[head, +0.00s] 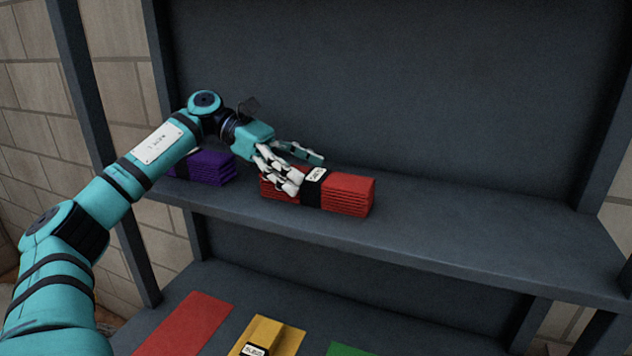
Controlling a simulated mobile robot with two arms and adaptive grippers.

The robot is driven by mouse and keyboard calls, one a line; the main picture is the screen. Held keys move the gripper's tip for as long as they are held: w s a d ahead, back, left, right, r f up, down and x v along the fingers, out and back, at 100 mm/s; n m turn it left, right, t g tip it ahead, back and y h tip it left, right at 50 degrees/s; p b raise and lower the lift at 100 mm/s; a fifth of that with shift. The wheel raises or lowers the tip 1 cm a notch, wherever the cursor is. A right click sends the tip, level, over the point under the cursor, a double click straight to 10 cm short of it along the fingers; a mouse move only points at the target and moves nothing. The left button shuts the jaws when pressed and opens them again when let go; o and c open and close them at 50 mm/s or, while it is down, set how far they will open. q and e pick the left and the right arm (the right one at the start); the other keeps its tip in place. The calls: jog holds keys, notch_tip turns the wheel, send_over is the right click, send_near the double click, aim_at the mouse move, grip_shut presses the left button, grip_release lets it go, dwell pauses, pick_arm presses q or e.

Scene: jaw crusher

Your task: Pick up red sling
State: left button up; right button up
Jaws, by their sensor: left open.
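The red sling (348,194) is a folded, layered bundle with a black band and a white label around its middle. It lies on the upper grey shelf (480,245), near the front edge. My left gripper (302,170) is open at the sling's left half. Its white fingers are in front of and over the left part of the sling and hide some of it. One teal finger reaches over the sling's back edge. I cannot tell whether the fingers touch it. My right gripper is not in view.
A purple folded sling (208,168) lies on the same shelf to the left, partly behind my arm. The shelf is clear to the right. Below are a flat red piece (185,322), a yellow bundle (270,335) and a green piece (350,350). Dark uprights frame the rack.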

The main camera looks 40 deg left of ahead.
pick_arm(q)
jog(key=shift+x, duration=0.95)
jog(key=shift+r, duration=0.1)
jog(key=shift+c, duration=0.2)
grip_shut()
